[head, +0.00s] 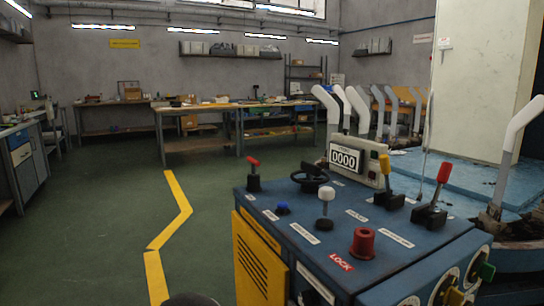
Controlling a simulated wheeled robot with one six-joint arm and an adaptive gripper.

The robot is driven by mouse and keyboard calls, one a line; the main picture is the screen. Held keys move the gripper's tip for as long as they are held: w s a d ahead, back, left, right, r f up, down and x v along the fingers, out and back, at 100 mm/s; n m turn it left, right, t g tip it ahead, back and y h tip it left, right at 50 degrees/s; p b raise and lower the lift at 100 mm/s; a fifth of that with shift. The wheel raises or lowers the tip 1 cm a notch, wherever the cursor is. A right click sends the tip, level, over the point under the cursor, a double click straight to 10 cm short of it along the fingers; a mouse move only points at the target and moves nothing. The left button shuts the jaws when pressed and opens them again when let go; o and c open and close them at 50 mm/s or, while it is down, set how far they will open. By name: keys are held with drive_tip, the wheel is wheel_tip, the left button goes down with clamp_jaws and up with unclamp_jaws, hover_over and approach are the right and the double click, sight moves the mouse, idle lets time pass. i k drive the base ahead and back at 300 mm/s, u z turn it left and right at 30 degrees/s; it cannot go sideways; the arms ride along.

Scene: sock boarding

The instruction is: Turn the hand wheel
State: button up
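The black hand wheel (299,178) lies on top of the blue control console (274,228), toward its back edge, just left of the counter box (357,161) that reads 0000. Its rim and spokes show, and nothing touches it. My gripper is not in the head view, so I cannot see its place or state. A dark rounded shape at the bottom edge is too cut off to identify.
Around the wheel stand a red-tipped lever (253,175), a white-knobbed stick (326,206), a blue button (283,208), a red LOCK knob (363,242), and yellow (385,180) and red-handled (436,197) levers. Green floor (100,230) is open to the left.

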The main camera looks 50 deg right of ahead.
sight(311, 170)
drive_tip(key=i, duration=1.55)
drive_tip(key=z, duration=1.5)
